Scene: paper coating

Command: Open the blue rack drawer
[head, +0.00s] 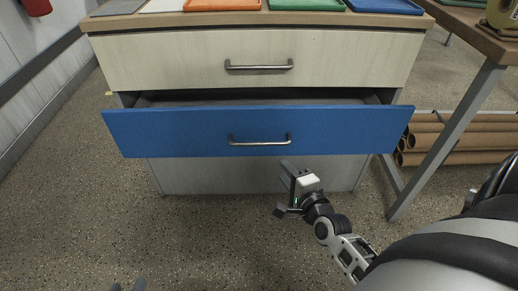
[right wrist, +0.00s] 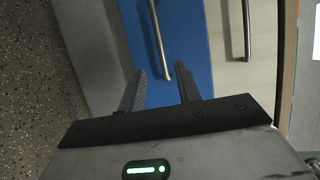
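The blue drawer (head: 190,130) stands pulled partly out of the rack, with a dark gap (head: 250,98) showing behind its top edge. Its metal bar handle (head: 260,142) is at the middle of the front. My right gripper (head: 289,172) is just below the drawer front, under the handle's right end. In the right wrist view its two fingers (right wrist: 160,78) are apart, with the handle (right wrist: 158,42) showing ahead and its near end between the fingertips' lines; I see no contact.
A pale drawer (head: 180,62) with its own handle (head: 258,66) sits shut above. Coloured trays (head: 220,5) lie on the rack top. The floor in front and left is clear.

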